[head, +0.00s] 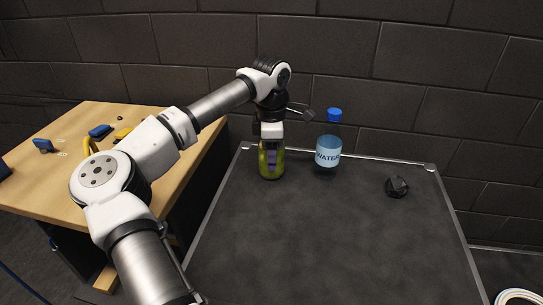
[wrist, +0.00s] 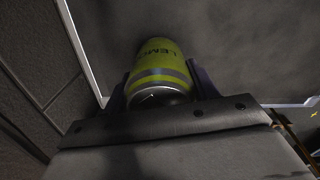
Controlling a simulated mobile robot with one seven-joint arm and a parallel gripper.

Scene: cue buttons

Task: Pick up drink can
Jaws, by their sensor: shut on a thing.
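A yellow-green drink can (head: 272,168) stands near the back left corner of the dark table. In the wrist view the can (wrist: 158,65) shows the letters "LEM" and a silver rim, and lies between the two fingers. My gripper (head: 271,158) comes down on the can from above and is shut on it. In the wrist view my gripper (wrist: 160,88) has one finger on each side of the can. I cannot tell whether the can's base touches the table.
A water bottle (head: 328,150) with a blue cap stands just right of the can. A small black object (head: 397,186) lies farther right on the dark table (head: 320,240), whose front is clear. A wooden table (head: 60,190) with blue and yellow items is at left. A brick wall (head: 330,40) is close behind.

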